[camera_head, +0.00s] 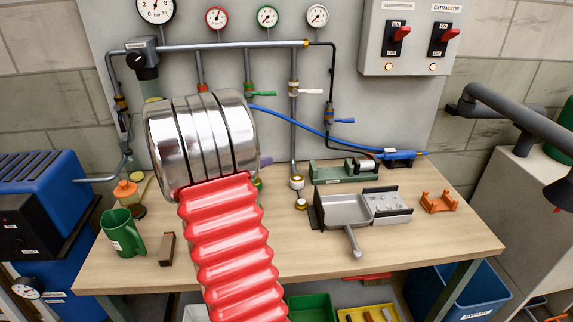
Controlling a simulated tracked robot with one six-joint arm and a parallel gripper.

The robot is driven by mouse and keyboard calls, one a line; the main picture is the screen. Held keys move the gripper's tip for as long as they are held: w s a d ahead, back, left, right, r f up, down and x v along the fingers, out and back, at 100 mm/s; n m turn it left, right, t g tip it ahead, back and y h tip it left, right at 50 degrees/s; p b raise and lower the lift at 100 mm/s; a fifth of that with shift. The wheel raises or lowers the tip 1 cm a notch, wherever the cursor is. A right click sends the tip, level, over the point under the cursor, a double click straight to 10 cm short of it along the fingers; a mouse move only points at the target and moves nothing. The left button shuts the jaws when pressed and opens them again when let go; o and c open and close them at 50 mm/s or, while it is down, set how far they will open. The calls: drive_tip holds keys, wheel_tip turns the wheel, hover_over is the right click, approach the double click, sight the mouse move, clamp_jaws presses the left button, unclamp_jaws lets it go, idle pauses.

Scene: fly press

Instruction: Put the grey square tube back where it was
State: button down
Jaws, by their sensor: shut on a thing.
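I cannot make out a grey square tube in this view. My gripper is not visible either. My arm, with its silver drum and red ribbed sleeve, fills the left middle of the picture and hides the bench behind it. Whatever my gripper holds is hidden too. An empty orange cradle (438,202) stands at the right of the bench.
The wooden bench (420,240) is clear at its front right. A grey tray with a handle (345,210) and a green fixture (345,172) stand right of centre. A green jug (122,234) and brown block (167,249) stand left. Pipes and gauges line the back.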

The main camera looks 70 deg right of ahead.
drive_tip(key=w+a+r+n+t+y, duration=0.15)
drive_tip(key=w+a+n+t, duration=0.35)
drive_tip(key=w+a, duration=0.65)
drive_tip(key=w+a+r+n+t, duration=0.2)
drive_tip(key=w+a+n+t, duration=0.25)
drive_tip(key=w+a, duration=0.7)
drive_tip(key=w+a+n+t+y, duration=0.3)
drive_tip(key=a+n, duration=0.1)
drive_tip(key=a, duration=1.2)
drive_tip(key=w+a+n+t+y, duration=0.3)
drive_tip(key=a+n+t+y, duration=0.1)
drive_tip(key=a, duration=1.2)
drive_tip(key=shift+r, duration=0.2)
drive_tip(key=shift+a+n+y, duration=0.25)
